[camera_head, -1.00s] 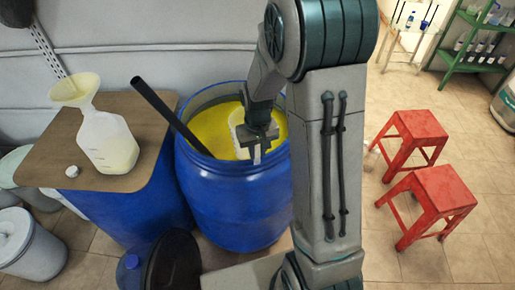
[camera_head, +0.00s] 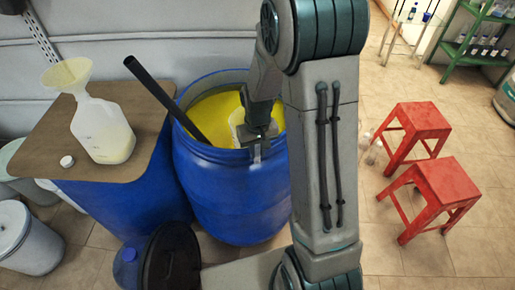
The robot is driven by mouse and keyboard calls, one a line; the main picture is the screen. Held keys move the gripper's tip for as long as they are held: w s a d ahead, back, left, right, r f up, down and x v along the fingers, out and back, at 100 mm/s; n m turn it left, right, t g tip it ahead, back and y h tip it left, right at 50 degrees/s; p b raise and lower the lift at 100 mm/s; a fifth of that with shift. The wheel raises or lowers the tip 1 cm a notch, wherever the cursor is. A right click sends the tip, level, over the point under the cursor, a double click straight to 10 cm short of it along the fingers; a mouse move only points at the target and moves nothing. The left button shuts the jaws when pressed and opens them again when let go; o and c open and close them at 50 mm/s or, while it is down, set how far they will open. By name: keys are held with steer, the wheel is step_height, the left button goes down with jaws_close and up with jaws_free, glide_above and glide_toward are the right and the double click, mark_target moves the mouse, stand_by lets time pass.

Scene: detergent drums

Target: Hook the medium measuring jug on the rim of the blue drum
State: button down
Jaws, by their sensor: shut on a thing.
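The blue drum (camera_head: 232,195) stands open in the middle, holding yellow liquid (camera_head: 215,115). A pale measuring jug (camera_head: 237,122) is at the right inner side of the drum, partly hidden behind my gripper. My gripper (camera_head: 258,143) is at the drum's near right rim, shut on the jug, probably by its handle. A pale strip of the jug shows below the fingers at the rim. I cannot tell whether the handle hangs over the rim or rests on it. My arm hides the drum's right edge.
A black pole (camera_head: 165,98) leans out of the drum. At left, a brown board (camera_head: 42,135) bears a jerrycan (camera_head: 103,130) with a funnel (camera_head: 66,74) and a white cap (camera_head: 67,161). Two red stools (camera_head: 447,181) stand right. A black lid (camera_head: 172,258) and blue bottle (camera_head: 128,268) are in front.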

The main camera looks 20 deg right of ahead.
steer(key=shift+f+b, duration=0.35)
steer(key=shift+f, duration=0.2)
steer(key=c, duration=1.2)
jaws_free()
step_height(320, 180, up, 14)
steer(key=b, duration=0.1)
steer(key=shift+b, duration=0.3)
steer(key=shift+f, duration=0.15)
